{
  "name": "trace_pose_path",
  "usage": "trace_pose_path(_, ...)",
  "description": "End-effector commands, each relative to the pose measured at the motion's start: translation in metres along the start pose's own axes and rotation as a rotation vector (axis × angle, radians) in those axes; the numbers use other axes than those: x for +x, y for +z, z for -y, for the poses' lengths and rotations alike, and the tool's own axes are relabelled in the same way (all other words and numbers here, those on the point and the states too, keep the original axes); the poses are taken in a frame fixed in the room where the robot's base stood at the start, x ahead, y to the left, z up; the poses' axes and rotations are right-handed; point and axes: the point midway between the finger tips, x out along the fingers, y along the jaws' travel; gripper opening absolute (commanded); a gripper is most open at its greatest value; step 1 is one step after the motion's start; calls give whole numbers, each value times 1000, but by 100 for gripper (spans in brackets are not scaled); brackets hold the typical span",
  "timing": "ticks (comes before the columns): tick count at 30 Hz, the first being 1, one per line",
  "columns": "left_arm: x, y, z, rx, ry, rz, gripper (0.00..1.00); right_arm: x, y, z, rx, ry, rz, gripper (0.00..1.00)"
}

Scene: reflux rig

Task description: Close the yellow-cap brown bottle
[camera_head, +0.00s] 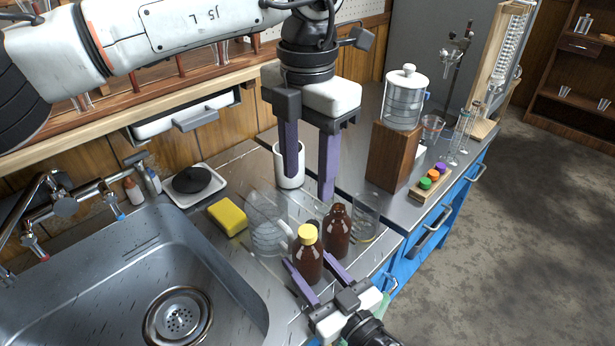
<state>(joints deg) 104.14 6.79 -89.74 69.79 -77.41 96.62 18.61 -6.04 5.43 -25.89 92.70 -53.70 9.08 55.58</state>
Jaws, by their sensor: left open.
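The brown bottle with the yellow cap (309,266) stands upright on the steel counter near the sink's right edge. Its yellow cap (307,233) sits on top of the neck; I cannot tell how tightly. My left gripper (309,186) points down, open and empty, above and behind the bottle. A second brown bottle (338,234), with no cap visible, stands just right of the capped one.
Clear glassware stands close by: a beaker (267,238) on the left and another (366,222) on the right. A yellow sponge (228,217), a white cup (289,168) and a wooden block (394,157) are further back. The sink (130,275) opens at left.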

Motion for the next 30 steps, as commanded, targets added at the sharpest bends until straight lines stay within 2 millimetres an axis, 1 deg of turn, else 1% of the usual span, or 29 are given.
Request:
trace_pose_path(4,0,0,0,0,0,0,48,0,0,0,0,0,-1,0)
trace_pose_path(5,0,0,0,0,0,0,48,0,0,0,0,0,-1,47)
trace_pose_path(7,0,0,0,0,0,0,48,0,0,0,0,0,-1,59)
trace_pose_path(9,0,0,0,0,0,0,48,0,0,0,0,0,-1,67)
trace_pose_path(17,0,0,0,0,0,0,48,0,0,0,0,0,0,67)
trace_pose_path(20,-2,0,0,0,0,0,48,-6,0,0,1,0,1,67)
trace_pose_path(23,-5,0,0,0,0,0,48,-21,0,0,2,0,3,67)
trace_pose_path(30,-13,0,0,0,0,0,48,-70,0,0,3,1,4,67)
